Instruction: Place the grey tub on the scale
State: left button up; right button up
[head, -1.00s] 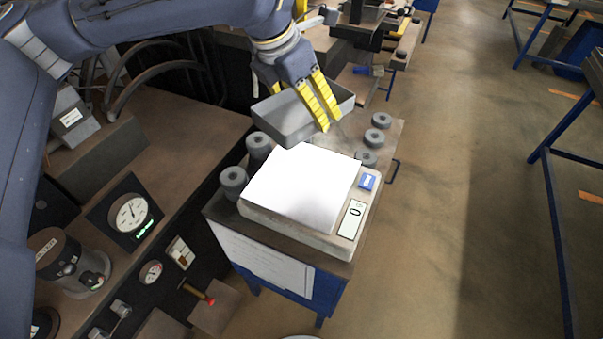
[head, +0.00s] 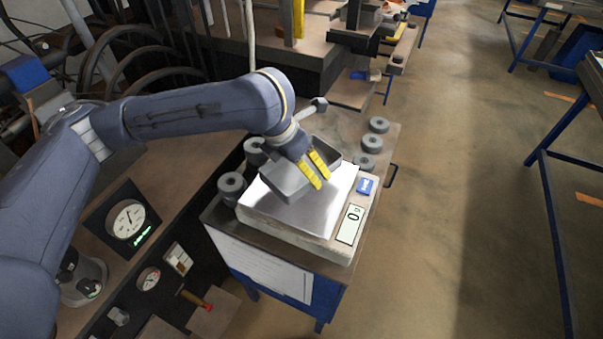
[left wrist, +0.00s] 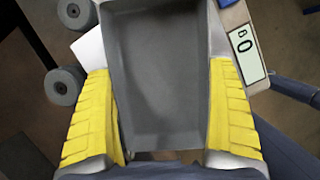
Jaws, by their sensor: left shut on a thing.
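The grey tub (head: 275,182) is an open rectangular tray, held tilted over the scale's white plate. My left gripper (head: 320,181), with yellow fingers, is shut on the tub. In the left wrist view the empty tub (left wrist: 160,75) lies between the two fingers. The scale (head: 300,238) has a pale body, a blue button and a display reading 0; part of its plate is hidden behind the tub. In the head view the tub seems just above the plate; whether any edge touches cannot be told. My right gripper is not in view.
Several dark grey discs stand beside the scale, some in stacks at the left (head: 231,185) and others at the right rear (head: 367,144). The stand's edge is close around the scale. A dial gauge (head: 127,220) is on the left bench. The floor at right is open.

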aim_at(300, 173)
pick_arm(q)
jog(key=shift+f, duration=1.9)
jog(key=o, duration=1)
jog(key=shift+f, duration=0.15)
jog(key=shift+c, duration=0.2)
jog(key=v, duration=1.2)
